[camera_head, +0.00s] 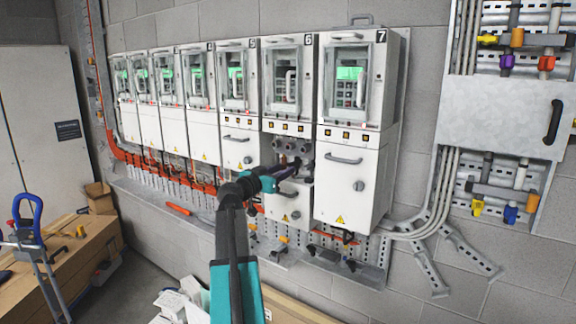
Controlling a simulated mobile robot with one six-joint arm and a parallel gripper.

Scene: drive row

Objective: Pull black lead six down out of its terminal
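Drive 6 (288,75) hangs in the row with a dark display. Its dark terminal area (291,147) is exposed below the drive's front. My gripper (294,167) reaches in front of this opening, at the end of my teal and black arm. Its fingers are small and dark against the opening, so I cannot tell whether they are open or shut or touch anything. Black lead six cannot be made out for certain; my gripper and arm cover part of the opening. A white lower cover (292,208) with a yellow warning triangle shows below the gripper.
Drive 7 (357,80) stands close on the right, its lower cover (346,185) closed. Drive 5 (236,80) is close on the left. A metal rail (345,267) runs below. A workbench (75,260) with a blue-handled tool (27,212) stands at the left.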

